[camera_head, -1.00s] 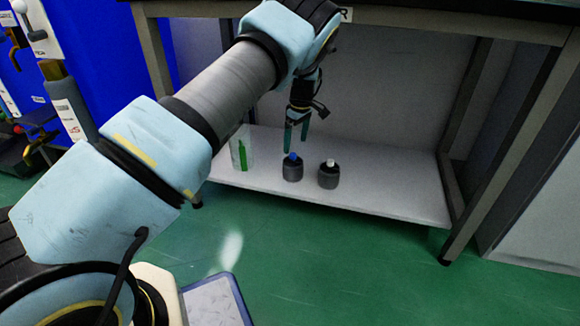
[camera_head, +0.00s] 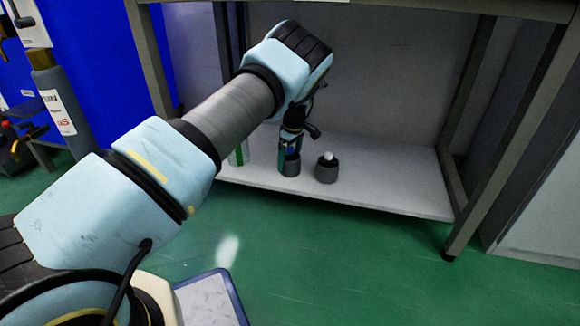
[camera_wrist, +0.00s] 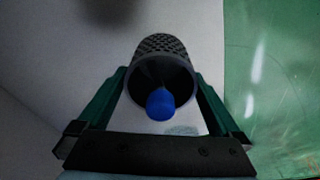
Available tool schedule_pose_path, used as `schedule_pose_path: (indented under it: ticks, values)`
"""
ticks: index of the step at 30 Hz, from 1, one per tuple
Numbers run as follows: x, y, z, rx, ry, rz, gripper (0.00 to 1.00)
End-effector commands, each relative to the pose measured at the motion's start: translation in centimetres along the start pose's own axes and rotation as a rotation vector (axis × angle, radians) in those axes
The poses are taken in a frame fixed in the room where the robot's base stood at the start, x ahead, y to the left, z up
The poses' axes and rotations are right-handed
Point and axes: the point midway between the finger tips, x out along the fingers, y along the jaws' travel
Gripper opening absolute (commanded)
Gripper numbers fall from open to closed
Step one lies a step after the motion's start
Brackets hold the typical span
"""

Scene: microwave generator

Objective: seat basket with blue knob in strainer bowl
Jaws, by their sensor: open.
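The basket with the blue knob is a dark, mesh-sided cylinder (camera_wrist: 167,48) on the low white shelf. Its blue knob (camera_wrist: 160,104) points at the wrist camera. My gripper (camera_wrist: 160,80) is open, with one green finger on each side of the basket; I cannot tell whether they touch it. In the head view my gripper (camera_head: 289,152) comes down over the basket (camera_head: 289,168) and hides much of it. A similar dark cylinder with a white knob (camera_head: 327,173) stands just to its right. I cannot make out a strainer bowl for certain.
A clear container with a green item (camera_head: 239,157) is left of the basket, partly hidden by my arm. The shelf (camera_head: 385,184) is bare to the right. A table leg (camera_head: 517,128) stands at the right, and the tabletop is overhead.

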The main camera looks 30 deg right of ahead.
Motion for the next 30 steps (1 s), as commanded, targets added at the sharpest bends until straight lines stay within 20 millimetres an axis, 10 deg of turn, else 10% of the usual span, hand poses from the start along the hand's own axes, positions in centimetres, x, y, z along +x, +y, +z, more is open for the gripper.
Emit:
schedule_pose_path:
  ticks: [20, 30]
  values:
    - [-0.1, 0.0, 0.0, 0.000, 0.000, 0.000, 0.34]
    - [-1.3, 0.1, -0.2, 0.000, 0.000, 0.002, 0.32]
